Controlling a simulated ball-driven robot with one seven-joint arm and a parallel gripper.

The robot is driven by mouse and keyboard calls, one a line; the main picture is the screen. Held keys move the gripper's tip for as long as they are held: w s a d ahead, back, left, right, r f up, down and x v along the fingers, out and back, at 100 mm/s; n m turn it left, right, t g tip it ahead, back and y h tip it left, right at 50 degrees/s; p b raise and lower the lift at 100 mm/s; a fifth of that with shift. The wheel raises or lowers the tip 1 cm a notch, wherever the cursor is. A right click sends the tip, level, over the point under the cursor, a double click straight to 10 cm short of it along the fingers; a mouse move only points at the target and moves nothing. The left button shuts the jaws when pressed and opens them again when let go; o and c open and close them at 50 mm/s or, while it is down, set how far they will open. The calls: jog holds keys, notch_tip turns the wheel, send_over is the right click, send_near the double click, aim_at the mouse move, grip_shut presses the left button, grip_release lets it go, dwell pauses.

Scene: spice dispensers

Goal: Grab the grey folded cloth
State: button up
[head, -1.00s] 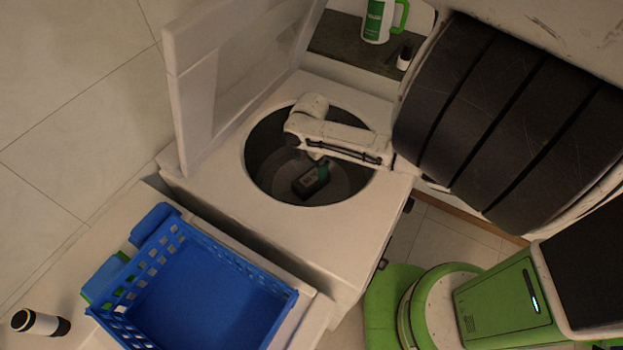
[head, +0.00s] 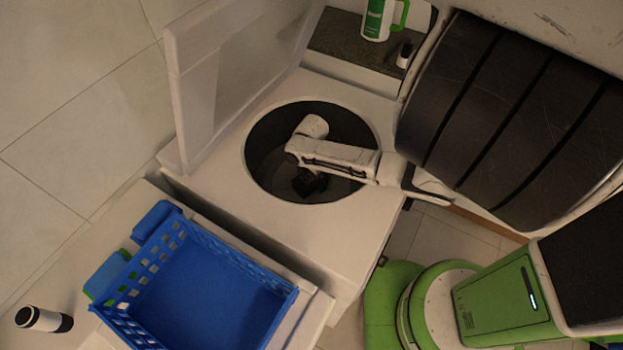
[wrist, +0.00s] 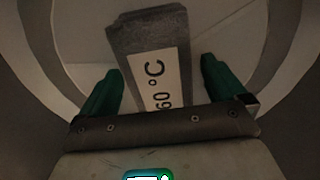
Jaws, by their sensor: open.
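The grey folded cloth (wrist: 155,50) lies at the bottom of the washer drum in the wrist view. It bears a pale label reading "60 °C". My gripper (wrist: 162,85) is open, with one green finger on each side of the cloth's near end. The cloth's far end extends beyond the fingertips. I cannot tell whether the fingers touch it. In the head view my arm reaches down into the round drum opening (head: 262,135), and my gripper (head: 308,186) is a dark shape low inside. The cloth is mostly hidden there by my arm.
The washer's lid (head: 200,95) stands open at the left of the opening. A blue basket (head: 215,300) stands in front at lower left, with a white and black bottle (head: 43,319) beside it.

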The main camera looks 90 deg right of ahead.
jog(key=shift+c, duration=0.5)
jog(key=c, duration=1.1)
jog(key=shift+r, duration=0.1)
